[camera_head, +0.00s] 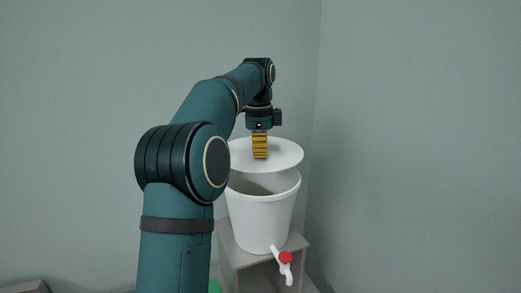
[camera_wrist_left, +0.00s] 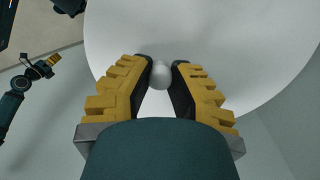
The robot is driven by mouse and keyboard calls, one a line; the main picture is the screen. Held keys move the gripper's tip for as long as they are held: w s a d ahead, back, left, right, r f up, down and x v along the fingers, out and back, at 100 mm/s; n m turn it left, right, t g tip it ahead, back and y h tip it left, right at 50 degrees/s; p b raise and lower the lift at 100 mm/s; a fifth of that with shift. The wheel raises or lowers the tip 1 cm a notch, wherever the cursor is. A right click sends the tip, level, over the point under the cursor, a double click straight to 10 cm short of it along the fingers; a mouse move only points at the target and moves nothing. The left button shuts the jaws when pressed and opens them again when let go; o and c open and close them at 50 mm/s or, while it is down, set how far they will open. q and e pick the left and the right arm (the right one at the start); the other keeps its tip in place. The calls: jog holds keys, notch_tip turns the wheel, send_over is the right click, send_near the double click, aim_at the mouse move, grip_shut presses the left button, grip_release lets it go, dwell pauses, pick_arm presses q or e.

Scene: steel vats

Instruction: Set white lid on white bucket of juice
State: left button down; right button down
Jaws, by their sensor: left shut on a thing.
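The round white lid (camera_head: 285,153) is held level above the white bucket (camera_head: 262,218). A gap shows between the lid and the bucket's front rim, and the dark inside is partly visible. My left gripper (camera_head: 260,156) points down over the lid's middle. In the left wrist view its fingers are shut on the lid's round white knob (camera_wrist_left: 160,75), and the lid (camera_wrist_left: 240,45) fills much of that view. My right gripper (camera_wrist_left: 45,66) shows small at the left of the wrist view, away from the lid. Any juice is hidden.
The bucket stands upright on a small grey stand (camera_head: 249,262). A white tap with a red handle (camera_head: 285,258) sticks out low at its front. Plain walls meet in a corner behind it. A bit of something green (camera_head: 214,286) shows at the bottom edge.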

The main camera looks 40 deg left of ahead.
pick_arm(q)
jog(key=shift+f+b, duration=1.35)
jog(key=shift+f, duration=1.05)
jog(key=shift+f, duration=0.15)
jog(key=shift+f, duration=0.2)
jog(key=shift+f, duration=0.35)
jog(key=shift+f, duration=0.2)
jog(key=c, duration=0.9)
grip_release()
